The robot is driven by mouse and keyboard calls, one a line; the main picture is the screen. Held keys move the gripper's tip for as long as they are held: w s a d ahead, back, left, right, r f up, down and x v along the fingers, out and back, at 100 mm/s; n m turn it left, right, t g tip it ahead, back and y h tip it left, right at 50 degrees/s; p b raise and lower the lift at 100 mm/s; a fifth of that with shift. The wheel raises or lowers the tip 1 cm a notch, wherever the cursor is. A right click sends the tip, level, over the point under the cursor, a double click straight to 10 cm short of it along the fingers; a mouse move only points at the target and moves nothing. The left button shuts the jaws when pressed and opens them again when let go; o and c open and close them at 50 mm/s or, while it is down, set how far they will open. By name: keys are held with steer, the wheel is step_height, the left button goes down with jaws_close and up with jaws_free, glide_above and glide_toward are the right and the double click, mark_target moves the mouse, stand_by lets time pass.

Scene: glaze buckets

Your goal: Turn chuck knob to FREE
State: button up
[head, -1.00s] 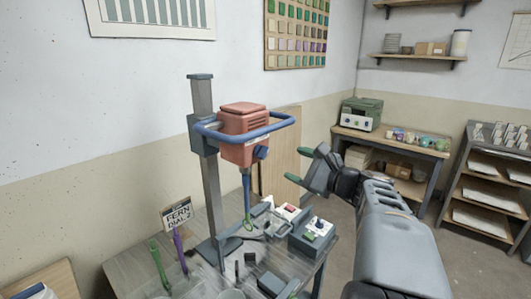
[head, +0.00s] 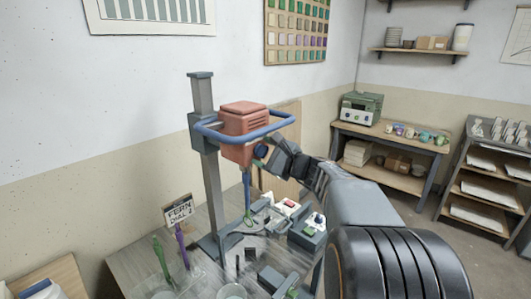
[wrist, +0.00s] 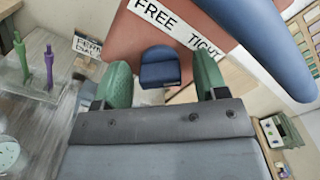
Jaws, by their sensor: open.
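The chuck knob (wrist: 160,68) is blue and sits on the front of the orange mixer head (head: 241,121). In the wrist view it lies between the two green fingertips of my gripper (wrist: 162,85), a little beyond them, with visible gaps on both sides. A white label (wrist: 178,27) above it reads FREE on the left and TIGHT on the right. The knob also shows in the head view (head: 261,151), just left of my gripper, whose fingertips (head: 266,158) are partly hidden there. My gripper is open and holds nothing.
A blue bar handle (head: 240,133) loops around the mixer head, close above my gripper. A grey post (head: 207,160) carries the head. The table below holds green and purple tools (head: 182,245), a FERN card (head: 178,210) and a switch box (head: 308,233).

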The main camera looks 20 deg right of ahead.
steer(key=c, duration=0.9)
